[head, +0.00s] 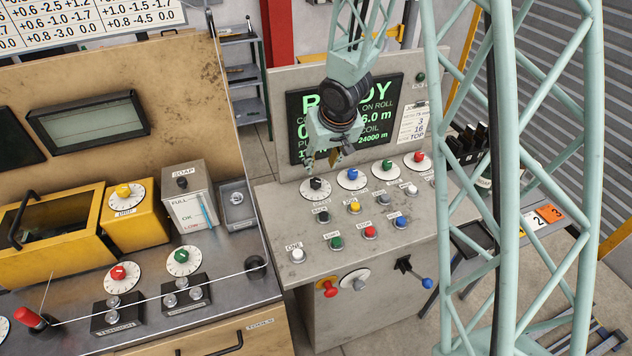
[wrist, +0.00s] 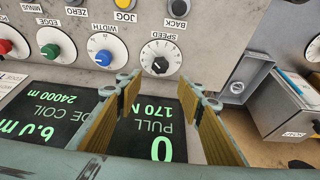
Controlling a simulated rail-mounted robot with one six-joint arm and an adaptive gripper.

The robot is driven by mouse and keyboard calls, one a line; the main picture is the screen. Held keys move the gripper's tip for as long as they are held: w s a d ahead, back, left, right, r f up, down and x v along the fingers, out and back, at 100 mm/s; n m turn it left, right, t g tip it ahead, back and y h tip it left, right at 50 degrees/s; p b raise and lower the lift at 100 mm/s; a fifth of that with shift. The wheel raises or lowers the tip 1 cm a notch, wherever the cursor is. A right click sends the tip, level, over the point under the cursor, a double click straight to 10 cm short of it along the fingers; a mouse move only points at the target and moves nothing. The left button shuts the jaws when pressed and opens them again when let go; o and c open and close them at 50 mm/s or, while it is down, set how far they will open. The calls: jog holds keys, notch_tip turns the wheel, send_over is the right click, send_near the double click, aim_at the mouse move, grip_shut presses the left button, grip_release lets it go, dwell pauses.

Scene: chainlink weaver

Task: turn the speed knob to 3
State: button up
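The speed knob (wrist: 160,66) is black on a round white dial with a tick scale, under the label SPEED, which reads upside down in the wrist view. In the head view the black knob (head: 316,184) is the leftmost dial of the console's top row. My gripper (head: 322,161) hangs just above and behind it. In the wrist view my gripper (wrist: 163,92) has its two yellow-padded fingers apart, with nothing between them. The knob shows just beyond the fingertips, apparently not touched. The dial numbers and the knob's pointer are too small to read surely.
Blue (head: 352,174), green (head: 387,166) and red (head: 418,157) dial knobs continue the row to the right. Push buttons, including a yellow one (head: 355,207), sit in front. The lit screen (head: 380,112) stands close behind my gripper. A soap box (head: 186,197) stands left.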

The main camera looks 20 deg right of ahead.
aim_at(316, 181)
jog(key=shift+b+x, duration=4)
jog(key=shift+x, duration=2.35)
jog(key=shift+s, duration=0.1)
jog(key=c, duration=0.8)
